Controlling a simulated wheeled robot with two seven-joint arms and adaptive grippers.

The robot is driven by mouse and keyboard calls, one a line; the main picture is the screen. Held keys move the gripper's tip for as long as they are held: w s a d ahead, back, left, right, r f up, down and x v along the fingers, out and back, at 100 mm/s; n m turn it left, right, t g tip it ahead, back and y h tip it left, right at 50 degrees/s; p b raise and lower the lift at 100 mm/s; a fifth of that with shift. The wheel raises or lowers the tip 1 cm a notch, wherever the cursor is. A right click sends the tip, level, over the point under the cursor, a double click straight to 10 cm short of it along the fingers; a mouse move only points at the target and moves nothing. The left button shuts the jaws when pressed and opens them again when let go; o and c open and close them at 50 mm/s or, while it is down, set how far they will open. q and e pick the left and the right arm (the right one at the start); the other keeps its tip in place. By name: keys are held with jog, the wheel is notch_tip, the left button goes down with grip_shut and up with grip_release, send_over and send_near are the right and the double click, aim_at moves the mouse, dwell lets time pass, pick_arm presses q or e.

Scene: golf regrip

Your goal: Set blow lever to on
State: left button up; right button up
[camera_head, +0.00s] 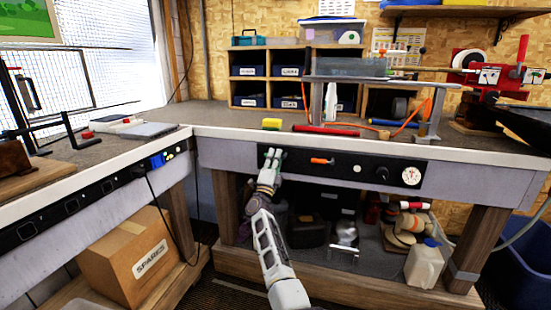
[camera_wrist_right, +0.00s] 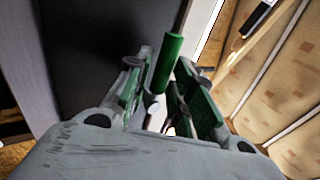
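A black control panel (camera_head: 345,171) runs along the bench front. On it, an orange-handled lever (camera_head: 322,161) lies roughly level, pointing right. My right gripper (camera_head: 272,157) is at the panel's left end, left of the orange lever. The right wrist view shows a green cylindrical handle (camera_wrist_right: 170,62) between the green-padded fingers of the right gripper (camera_wrist_right: 166,66). The fingers stand apart around it; firm contact does not show. The gripper hides this handle's mount in the head view. No lever label is readable. My left gripper is not in view.
A gauge (camera_head: 411,176) and black knob (camera_head: 382,173) sit further right on the panel. A yellow block (camera_head: 271,124) lies on the bench above the gripper. A cardboard box (camera_head: 138,256) and white jug (camera_head: 423,264) stand below. Space before the panel is clear.

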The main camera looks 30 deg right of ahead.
jog(key=v, duration=0.6)
jog(key=shift+s+a+f, duration=0.2)
jog(key=shift+s+a, duration=0.05)
jog(key=shift+r, duration=0.1)
dwell(0.5)
